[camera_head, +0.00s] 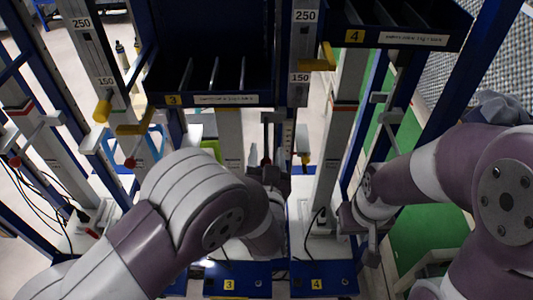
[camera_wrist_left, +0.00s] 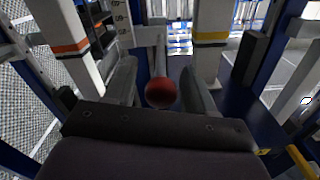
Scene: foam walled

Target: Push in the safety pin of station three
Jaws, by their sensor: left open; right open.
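The station three bin (camera_head: 209,100) is dark, with a "3" label on its front edge. The blue base plate labelled "3" (camera_head: 237,284) is at the bottom. A safety pin with a round red knob (camera_wrist_left: 160,92) stands between the fingers of my left gripper (camera_wrist_left: 159,76) in the left wrist view. The fingers are open on both sides of it, and I cannot tell whether they touch it. In the head view my left gripper (camera_head: 270,176) is below the bin, partly hidden by my arm. My right gripper (camera_head: 358,232) is open and empty, at the right near station four.
Station four's bin (camera_head: 400,38) is at the upper right, with its base plate (camera_head: 318,284) below. Grey-and-blue uprights stand close around both grippers. Yellow handles (camera_head: 102,110) stick out at the left. Another red knob (camera_head: 130,163) is left of my left arm.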

